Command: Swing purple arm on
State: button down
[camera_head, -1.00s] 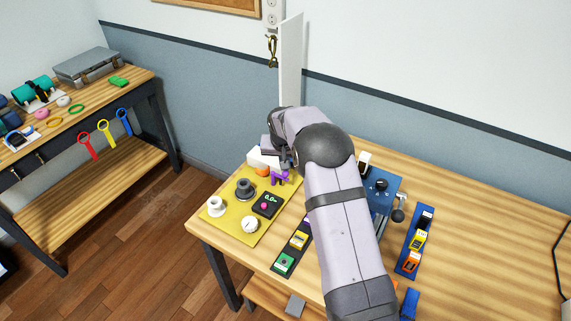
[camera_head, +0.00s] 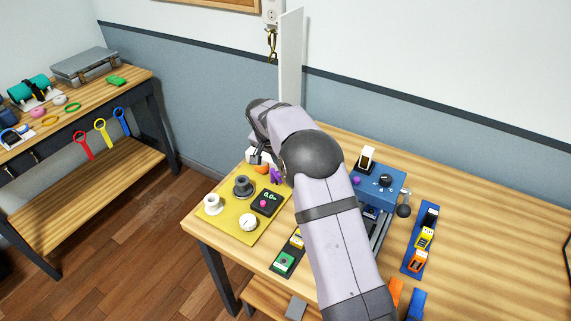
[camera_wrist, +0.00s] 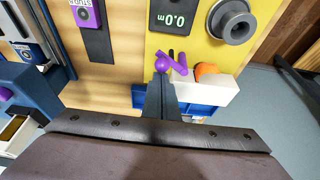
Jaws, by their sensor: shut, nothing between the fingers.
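The purple arm (camera_head: 276,175) is a small purple piece at the far end of the yellow board, beside an orange part (camera_head: 261,168). In the wrist view the purple arm (camera_wrist: 180,62) shows as a slanted bar with a round purple knob, just beyond my fingertips. My gripper (camera_head: 256,158) is over the far left corner of the board, its dark fingers together and empty. In the wrist view my gripper (camera_wrist: 161,80) points at the purple arm and is very close to it. I cannot tell whether they touch.
The yellow board (camera_head: 225,225) also carries a grey knob (camera_head: 243,187), a white knob (camera_head: 213,204) and a dark display (camera_head: 268,201). A white block (camera_wrist: 205,90) stands beside the purple arm. A blue box (camera_head: 384,194) is to the right of my arm.

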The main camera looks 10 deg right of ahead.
jog(key=a+m, duration=0.1)
jog(key=m, duration=0.1)
jog(key=a+m+g, duration=0.1)
jog(key=m, duration=0.1)
jog(key=a+m+h, duration=0.1)
jog(key=shift+s+a+m+g+p, duration=0.1)
jog(key=shift+a+m+g+p, duration=0.2)
jog(key=shift+a+m+g, duration=0.1)
jog(key=shift+w+d+r+p, duration=0.1)
jog(key=shift+w+p, duration=0.1)
jog(key=shift+p, duration=0.25)
jog(key=shift+w+d+p, duration=0.2)
jog(key=shift+w+p, duration=0.1)
jog(key=shift+p, duration=0.3)
jog(key=shift+w+d, duration=0.1)
jog(key=shift+w, duration=0.1)
